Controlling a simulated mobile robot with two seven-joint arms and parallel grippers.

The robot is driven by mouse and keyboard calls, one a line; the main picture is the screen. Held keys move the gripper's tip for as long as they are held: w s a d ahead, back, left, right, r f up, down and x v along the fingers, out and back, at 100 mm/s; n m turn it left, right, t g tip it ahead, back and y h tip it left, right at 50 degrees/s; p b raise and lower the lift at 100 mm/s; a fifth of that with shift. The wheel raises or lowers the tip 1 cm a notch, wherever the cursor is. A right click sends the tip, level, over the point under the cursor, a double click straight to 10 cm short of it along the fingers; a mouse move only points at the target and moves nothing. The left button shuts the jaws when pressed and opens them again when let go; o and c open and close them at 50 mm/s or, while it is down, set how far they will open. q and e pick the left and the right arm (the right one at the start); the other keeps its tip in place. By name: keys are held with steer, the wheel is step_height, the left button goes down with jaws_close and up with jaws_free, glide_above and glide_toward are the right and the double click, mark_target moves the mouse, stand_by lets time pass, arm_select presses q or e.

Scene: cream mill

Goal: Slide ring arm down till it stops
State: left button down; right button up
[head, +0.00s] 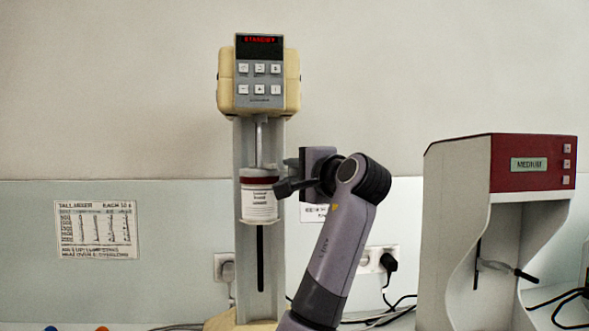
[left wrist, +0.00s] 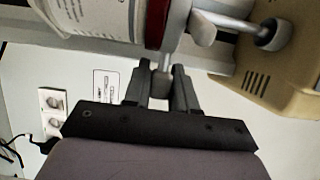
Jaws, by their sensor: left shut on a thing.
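The cream mill (head: 258,80) has a beige head with a red display above a pale column (head: 244,150). A white labelled jar (head: 260,204) with a dark red band at its top hangs upright high on the column, under the head's shaft (head: 261,140). My left gripper (head: 283,186) is at the jar's right side. In the left wrist view my left gripper (left wrist: 156,76) is shut on a short grey handle (left wrist: 161,84), apparently the ring arm's, beside the jar (left wrist: 95,15). The ring itself is mostly hidden. My right gripper is not in view.
A dark slot (head: 260,258) runs down the column below the jar, and the space under the jar looks clear. A red and white machine (head: 500,220) stands at the right. Sockets and a black plug (head: 388,262) are on the wall behind.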

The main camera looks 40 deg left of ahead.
arm_select(q)
steer(key=c, duration=1)
jaws_free()
steer(key=shift+r, duration=0.1)
steer(key=shift+d, duration=0.1)
steer(key=b+v, duration=0.1)
steer(key=v, duration=0.6)
steer(key=shift+b, duration=0.35)
